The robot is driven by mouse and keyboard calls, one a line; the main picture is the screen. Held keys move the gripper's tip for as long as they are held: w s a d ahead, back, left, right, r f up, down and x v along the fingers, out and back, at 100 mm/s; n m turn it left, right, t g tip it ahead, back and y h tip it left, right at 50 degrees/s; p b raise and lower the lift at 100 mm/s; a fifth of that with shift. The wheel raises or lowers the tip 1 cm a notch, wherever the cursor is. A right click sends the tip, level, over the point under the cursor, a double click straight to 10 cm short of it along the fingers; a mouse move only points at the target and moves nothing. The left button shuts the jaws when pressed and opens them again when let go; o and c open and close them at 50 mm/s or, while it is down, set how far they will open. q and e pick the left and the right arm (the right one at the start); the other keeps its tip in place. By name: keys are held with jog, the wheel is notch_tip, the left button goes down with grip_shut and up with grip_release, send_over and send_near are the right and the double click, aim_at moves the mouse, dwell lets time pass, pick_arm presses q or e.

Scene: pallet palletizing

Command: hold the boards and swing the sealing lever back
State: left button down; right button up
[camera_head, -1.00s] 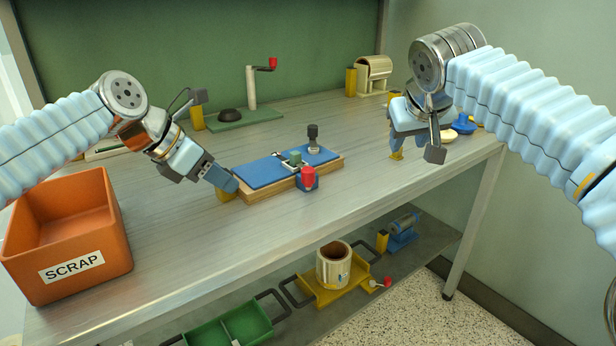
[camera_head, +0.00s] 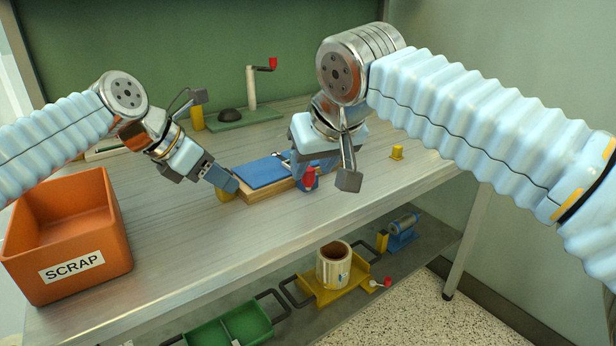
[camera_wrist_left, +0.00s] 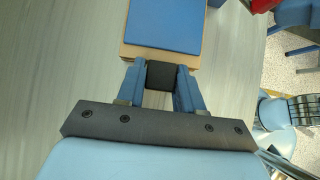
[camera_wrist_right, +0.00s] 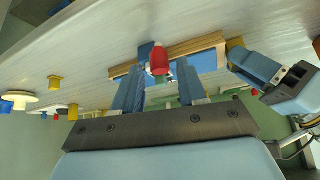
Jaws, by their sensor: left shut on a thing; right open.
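The boards (camera_head: 262,172), a blue panel on a wooden base, lie on the bench. The blue top also shows in the left wrist view (camera_wrist_left: 165,25). My left gripper (camera_head: 233,187) is shut on a dark block (camera_wrist_left: 160,75) at the boards' left end. The red lever knob (camera_head: 309,178) stands at the boards' front edge beside a blue part. My right gripper (camera_head: 314,168) is open at the boards' right end and hides much of it. In the right wrist view the red knob (camera_wrist_right: 159,60) shows between its open fingers; contact cannot be told.
An orange SCRAP bin (camera_head: 70,240) stands at the left. A green base with a red-handled crank (camera_head: 252,90) is behind the boards. A yellow peg (camera_head: 397,153) stands to the right. The bench's front middle is clear. A shelf below holds a yellow tray (camera_head: 325,292).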

jog(key=shift+x, duration=1)
grip_shut()
jog(key=shift+d, duration=0.1)
